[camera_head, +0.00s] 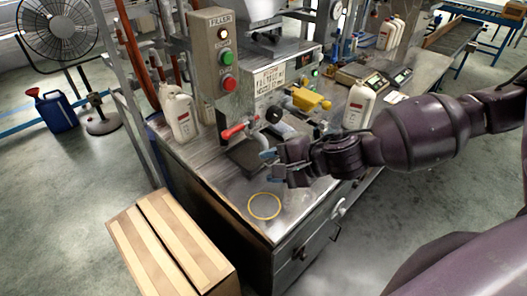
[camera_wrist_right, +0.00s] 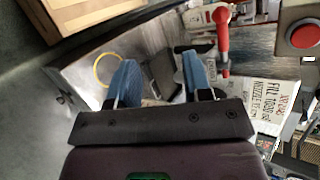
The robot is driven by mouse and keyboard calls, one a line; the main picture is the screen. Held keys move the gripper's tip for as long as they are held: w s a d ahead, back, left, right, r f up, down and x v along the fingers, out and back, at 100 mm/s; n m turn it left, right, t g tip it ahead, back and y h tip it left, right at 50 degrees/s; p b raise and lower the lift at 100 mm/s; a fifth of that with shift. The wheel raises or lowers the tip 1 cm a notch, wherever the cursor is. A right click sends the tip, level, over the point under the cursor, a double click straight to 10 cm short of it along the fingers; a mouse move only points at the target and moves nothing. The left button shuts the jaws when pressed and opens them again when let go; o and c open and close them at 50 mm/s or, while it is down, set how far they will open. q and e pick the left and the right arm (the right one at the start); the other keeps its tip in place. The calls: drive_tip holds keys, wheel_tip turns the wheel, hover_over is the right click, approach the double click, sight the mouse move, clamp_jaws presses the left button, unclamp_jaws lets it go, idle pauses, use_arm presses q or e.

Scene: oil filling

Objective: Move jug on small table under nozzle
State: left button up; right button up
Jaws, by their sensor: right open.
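A white jug (camera_head: 178,112) with a label stands upright at the left end of the metal bench. Another white jug (camera_head: 359,106) stands upright further right, near the scales. The red-handled filler valve (camera_head: 236,130) projects from the machine above a dark flat plate (camera_head: 246,158); the nozzle tip is hard to make out. My right gripper (camera_head: 268,168) is over the bench beside the plate, apart from both jugs. Its blue fingers are spread and empty in the right wrist view (camera_wrist_right: 158,80). I cannot tell which surface is the small table. My left gripper is out of view.
A yellow ring (camera_head: 264,206) lies on the bare front corner of the bench. The filler control box (camera_head: 214,55) rises behind the valve. A fan (camera_head: 60,30) and a blue can (camera_head: 57,111) stand on the floor.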

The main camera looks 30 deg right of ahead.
drive_tip(key=shift+w+a+r+n+g+y, duration=0.35)
drive_tip(key=shift+w+r+n+g+y, duration=0.3)
drive_tip(key=shift+n, duration=0.25)
drive_tip(key=shift+w+a+r+n+g+y, duration=0.3)
drive_tip(key=shift+w+r+n+g+y, duration=0.2)
drive_tip(key=shift+n+g, duration=0.35)
